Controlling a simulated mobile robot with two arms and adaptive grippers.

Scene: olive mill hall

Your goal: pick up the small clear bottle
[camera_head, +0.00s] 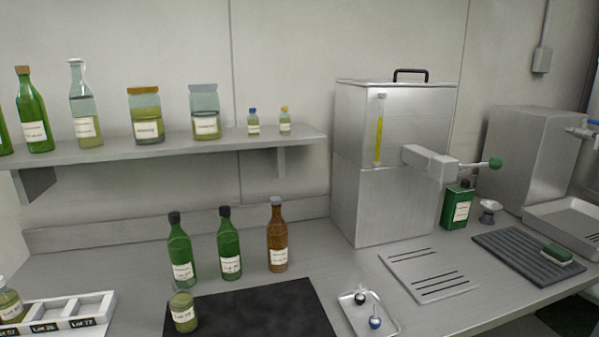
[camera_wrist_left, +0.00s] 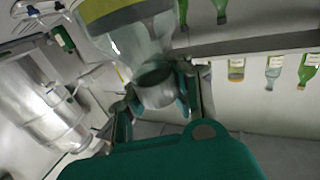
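In the left wrist view, which is roughly upside down, a clear bottle (camera_wrist_left: 136,40) with a yellow-green band of liquid is large and close to the camera. My left gripper (camera_wrist_left: 157,94) has its teal finger pads on both sides of the bottle's grey-looking neck end, and it appears shut on it. Part of the bottle is cut off by the frame's top edge. Neither gripper shows in the head view. That view has two small clear bottles on the shelf, one with a blue cap (camera_head: 253,122) and one with a yellow cap (camera_head: 285,122).
The wall shelf (camera_head: 200,148) holds several jars and bottles. On the counter stand two green bottles (camera_head: 181,250) (camera_head: 229,247), a brown bottle (camera_head: 277,240) and a small jar (camera_head: 183,312) by a black mat (camera_head: 265,312). A steel machine (camera_head: 385,205) stands right of them.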

